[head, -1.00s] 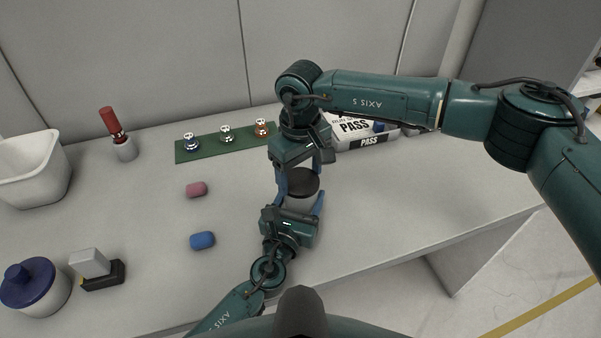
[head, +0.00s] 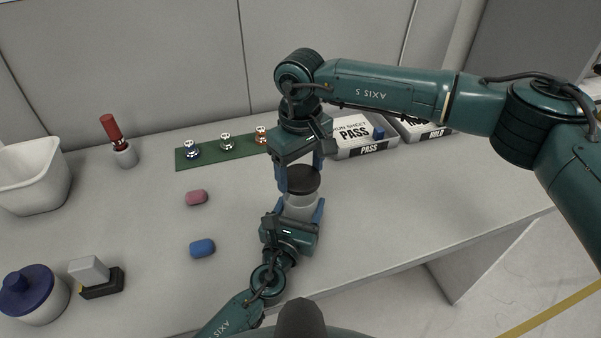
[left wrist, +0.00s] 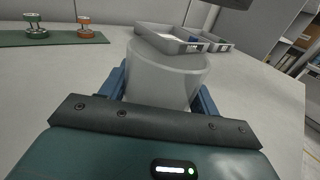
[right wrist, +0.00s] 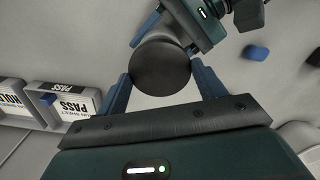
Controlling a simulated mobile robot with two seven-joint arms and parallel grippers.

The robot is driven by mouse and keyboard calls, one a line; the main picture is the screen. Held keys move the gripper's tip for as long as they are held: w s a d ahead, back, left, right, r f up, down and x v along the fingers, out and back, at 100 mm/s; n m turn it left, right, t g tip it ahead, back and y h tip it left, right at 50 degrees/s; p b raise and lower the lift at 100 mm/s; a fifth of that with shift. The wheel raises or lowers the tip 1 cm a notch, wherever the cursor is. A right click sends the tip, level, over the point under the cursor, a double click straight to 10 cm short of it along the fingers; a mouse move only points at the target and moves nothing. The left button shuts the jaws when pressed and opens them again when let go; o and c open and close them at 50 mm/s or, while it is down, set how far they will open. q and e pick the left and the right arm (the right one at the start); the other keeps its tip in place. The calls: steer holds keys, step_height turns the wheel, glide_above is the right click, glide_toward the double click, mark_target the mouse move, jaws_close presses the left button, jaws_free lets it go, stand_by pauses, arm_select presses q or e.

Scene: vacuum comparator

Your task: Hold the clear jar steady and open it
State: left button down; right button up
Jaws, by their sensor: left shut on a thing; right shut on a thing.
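The clear jar (head: 300,208) stands upright near the middle of the table, its greyish body filling the left wrist view (left wrist: 165,78). My left gripper (head: 302,212) is shut around the jar body from the near side. The dark round lid (head: 303,180) is directly above the jar, and shows as a disc in the right wrist view (right wrist: 160,68). My right gripper (head: 300,176) comes from above and is shut on the lid. In the left wrist view no lid shows on the jar's upper edge, so the lid appears raised off it; the gap is hard to judge.
A PASS tray (head: 366,152) and HOLD tray (head: 434,136) lie behind. A pink block (head: 196,197) and blue block (head: 202,248) lie left. A blue-lidded pot (head: 36,312) stands front left. The table's right side is clear.

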step_height(320, 180, up, 2)
steer(key=shift+r, duration=0.25)
arm_select(q)
steer(key=shift+c, duration=1.4)
jaws_free()
